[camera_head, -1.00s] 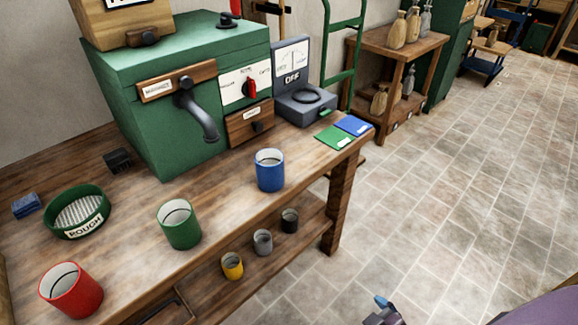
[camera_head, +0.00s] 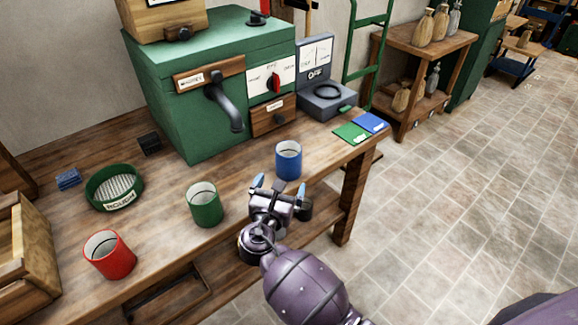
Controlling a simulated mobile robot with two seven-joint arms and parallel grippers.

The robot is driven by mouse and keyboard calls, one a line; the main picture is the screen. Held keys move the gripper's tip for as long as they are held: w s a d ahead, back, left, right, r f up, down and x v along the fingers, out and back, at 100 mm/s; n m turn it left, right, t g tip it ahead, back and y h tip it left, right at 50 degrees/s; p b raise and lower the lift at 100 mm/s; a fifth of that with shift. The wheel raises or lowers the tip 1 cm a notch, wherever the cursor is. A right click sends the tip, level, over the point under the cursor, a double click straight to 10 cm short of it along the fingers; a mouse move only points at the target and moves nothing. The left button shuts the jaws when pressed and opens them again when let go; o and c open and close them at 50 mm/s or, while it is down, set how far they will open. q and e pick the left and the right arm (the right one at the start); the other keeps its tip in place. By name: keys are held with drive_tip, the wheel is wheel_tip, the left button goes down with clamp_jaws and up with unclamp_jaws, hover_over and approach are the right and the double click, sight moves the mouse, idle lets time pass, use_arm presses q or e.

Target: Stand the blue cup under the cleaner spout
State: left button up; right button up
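The blue cup (camera_head: 289,165) stands upright near the front edge of the wooden bench. My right gripper (camera_head: 280,187), on the arm rising from the bottom, is open just in front of the cup, its pale blue fingertips apart. I cannot tell whether they touch the cup. A dark curved spout (camera_head: 226,108) hangs from the front of the green machine (camera_head: 175,95), behind and left of the cup. The label beside the spout is too small to read for sure. Bench surface shows below the spout. My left gripper is not in view.
A green cup (camera_head: 205,208) and a red cup (camera_head: 110,258) stand left of the blue cup. A green sieve marked ROUGH (camera_head: 115,188) sits behind them. A dark scale (camera_head: 327,100) and green and blue cards (camera_head: 352,133) are at the right end. A wooden crate (camera_head: 25,260) is at left.

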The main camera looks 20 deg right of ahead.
sight(285, 164)
drive_tip(key=shift+n, duration=0.3)
drive_tip(key=x, duration=0.3)
drive_tip(key=r+x, duration=0.1)
drive_tip(key=x, duration=0.1)
drive_tip(key=shift+w+a+b, duration=0.3)
drive_tip(key=shift+w+b, duration=0.05)
drive_tip(key=shift+b+x, duration=0.5)
drive_tip(key=shift+x, duration=2.3)
drive_tip(key=shift+r, duration=0.2)
drive_tip(key=c, duration=1.1)
drive_tip(key=shift+c, duration=0.2)
drive_tip(key=shift+r, duration=0.15)
